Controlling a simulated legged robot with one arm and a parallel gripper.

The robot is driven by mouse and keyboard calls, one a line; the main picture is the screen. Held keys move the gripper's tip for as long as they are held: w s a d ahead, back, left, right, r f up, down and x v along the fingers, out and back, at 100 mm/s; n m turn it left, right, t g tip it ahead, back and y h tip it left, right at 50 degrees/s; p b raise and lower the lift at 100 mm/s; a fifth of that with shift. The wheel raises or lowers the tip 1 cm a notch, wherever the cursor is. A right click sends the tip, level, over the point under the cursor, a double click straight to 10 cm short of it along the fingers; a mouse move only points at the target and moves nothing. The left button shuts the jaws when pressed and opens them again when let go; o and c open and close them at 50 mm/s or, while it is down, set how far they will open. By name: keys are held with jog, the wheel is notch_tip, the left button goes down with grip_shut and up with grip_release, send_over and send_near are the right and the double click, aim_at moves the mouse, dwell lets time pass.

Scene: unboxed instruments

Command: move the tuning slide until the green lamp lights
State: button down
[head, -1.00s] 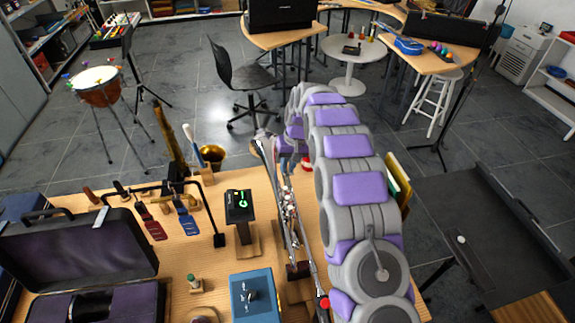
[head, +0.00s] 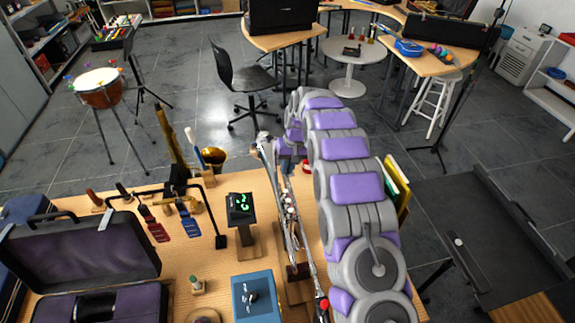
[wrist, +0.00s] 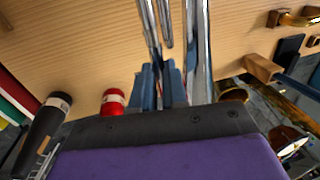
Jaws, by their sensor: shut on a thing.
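A silver brass instrument (head: 291,222) with long tubes lies along the table, held on wooden supports. My gripper's blue fingers (wrist: 160,86) are closed around a shiny silver tube (wrist: 151,35) in the wrist view. In the head view my arm's purple and grey links hide most of the gripper. A black tuner (head: 240,208) stands left of the instrument on a wooden stand, with green marks on its screen. I cannot make out a separate green lamp or tell whether one is lit.
A red-capped bottle (wrist: 112,101) and a black cylinder (wrist: 45,130) stand close to the gripper. An open case (head: 75,255) fills the left; yellow and green books (head: 397,185) stand at right.

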jog(key=shift+f, duration=0.1)
jog(key=c, duration=1.4)
grip_release()
jog(key=shift+w+d+r+p, duration=0.2)
jog(key=shift+d+r+p, duration=0.35)
jog(key=shift+r, duration=2.3)
jog(key=shift+w+d+r+p, duration=0.15)
jog(key=shift+d+r+p, duration=0.35)
jog(key=shift+r, duration=2.3)
jog(key=shift+w+d+r+p, duration=0.2)
jog(key=shift+d+r+p, duration=0.35)
jog(key=shift+r, duration=2.3)
jog(key=shift+a, duration=0.1)
